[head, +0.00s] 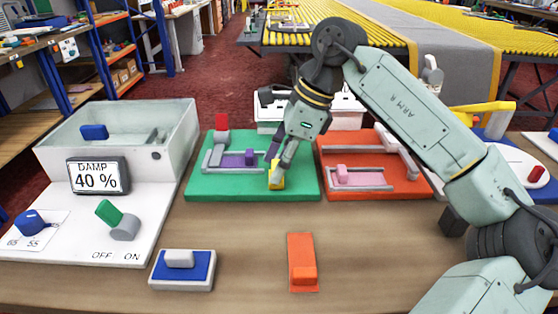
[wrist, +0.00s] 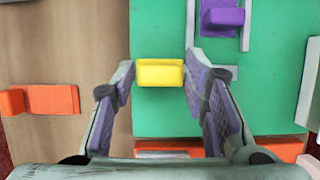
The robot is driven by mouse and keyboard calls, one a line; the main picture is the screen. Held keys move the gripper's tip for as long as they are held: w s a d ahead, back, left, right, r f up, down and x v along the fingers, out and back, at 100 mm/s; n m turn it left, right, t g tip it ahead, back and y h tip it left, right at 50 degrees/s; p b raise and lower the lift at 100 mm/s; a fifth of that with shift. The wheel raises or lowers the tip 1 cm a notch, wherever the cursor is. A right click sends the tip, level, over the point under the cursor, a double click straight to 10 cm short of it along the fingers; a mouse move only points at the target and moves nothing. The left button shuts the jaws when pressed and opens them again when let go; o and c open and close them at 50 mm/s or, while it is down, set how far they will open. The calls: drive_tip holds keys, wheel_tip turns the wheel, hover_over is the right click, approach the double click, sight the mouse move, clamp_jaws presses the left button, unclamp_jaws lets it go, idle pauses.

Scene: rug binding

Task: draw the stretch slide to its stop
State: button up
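A green board (head: 225,190) carries a yellow block (head: 277,182) at its front edge and a purple slide knob (head: 250,158) in a grey track. No label shows which part is the stretch slide. My gripper (head: 276,166) points down at the yellow block. In the wrist view the yellow block (wrist: 160,73) lies between my two open fingers (wrist: 160,80), with a small gap visible on each side.
An orange block (head: 302,262) and a blue-and-white switch (head: 180,268) are on the front table. A panel with a "DAMP 40 %" display (head: 97,177) and tub is left. Bare table lies between the front items.

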clamp_jaws()
idle(0.3)
idle(0.3)
